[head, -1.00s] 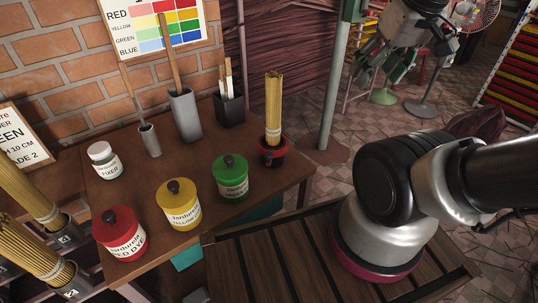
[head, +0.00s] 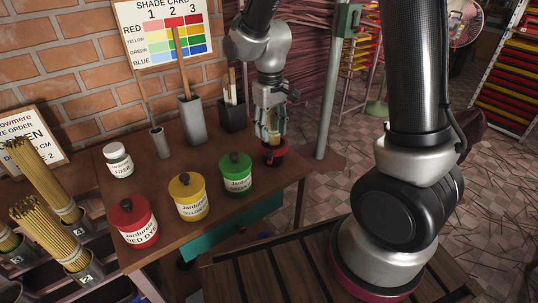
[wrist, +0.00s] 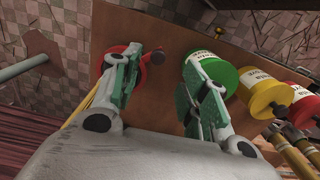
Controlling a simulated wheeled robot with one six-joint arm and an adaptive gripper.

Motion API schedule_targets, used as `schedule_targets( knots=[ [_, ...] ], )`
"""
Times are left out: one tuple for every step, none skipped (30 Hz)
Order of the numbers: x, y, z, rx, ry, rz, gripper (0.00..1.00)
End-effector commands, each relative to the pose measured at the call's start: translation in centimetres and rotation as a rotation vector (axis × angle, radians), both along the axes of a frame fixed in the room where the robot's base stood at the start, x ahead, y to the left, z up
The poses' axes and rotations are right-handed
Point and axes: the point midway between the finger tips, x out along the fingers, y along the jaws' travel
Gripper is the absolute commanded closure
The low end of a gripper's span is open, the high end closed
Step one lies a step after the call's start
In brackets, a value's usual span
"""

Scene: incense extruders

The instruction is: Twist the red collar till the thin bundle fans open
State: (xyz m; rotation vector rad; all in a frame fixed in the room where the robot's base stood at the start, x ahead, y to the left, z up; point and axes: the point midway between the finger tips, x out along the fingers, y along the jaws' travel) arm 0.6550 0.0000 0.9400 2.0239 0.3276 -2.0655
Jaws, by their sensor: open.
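The red collar (head: 275,157) sits around a dark base near the table's right corner; a small dark red knob sticks out from it in the wrist view (wrist: 155,57). The thin yellow bundle stands upright in it, mostly hidden by my gripper (head: 270,118) in the head view. In the wrist view my gripper (wrist: 168,72) has its two green-padded fingers spread apart, with bare table between them. The left finger partly covers the red collar (wrist: 112,55), and yellow sticks (wrist: 82,106) of the bundle show left of that finger. Whether the finger touches either cannot be told.
The green jar (head: 236,175) stands close left of the collar, with yellow (head: 188,198) and red (head: 133,223) jars further left. A dark holder (head: 232,115) and grey holder (head: 191,120) with sticks stand behind.

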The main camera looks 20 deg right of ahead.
Motion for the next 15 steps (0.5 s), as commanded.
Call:
schedule_targets(
  knots=[
    [0.2,0.1,-0.1,0.005,-0.012,-0.004,0.56],
    [0.3,0.1,-0.3,0.006,-0.015,-0.005,0.56],
    [0.3,0.1,-0.6,0.007,-0.017,-0.007,0.56],
    [0.3,0.1,-1.0,0.007,-0.018,-0.008,0.56],
    [0.3,0.1,-1.4,0.007,-0.018,-0.008,0.56],
    [0.3,0.1,-2.0,0.006,-0.016,-0.008,0.56],
    [0.3,0.1,-2.5,0.006,-0.016,-0.008,0.56],
    [0.2,0.1,-3.1,0.006,-0.015,-0.008,0.56],
    [0.2,0.1,-3.8,0.006,-0.015,-0.008,0.56],
    [0.2,0.1,-4.3,0.006,-0.014,-0.008,0.56],
    [0.2,0.1,-4.8,0.006,-0.015,-0.008,0.56],
    [0.2,0.0,-5.5,0.006,-0.015,-0.008,0.56],
    [0.2,0.1,-5.9,0.006,-0.016,-0.008,0.56],
    [0.2,0.1,-6.2,0.006,-0.016,-0.008,0.56],
    [0.3,0.1,-6.7,0.007,-0.017,-0.008,0.56]
  ],
)
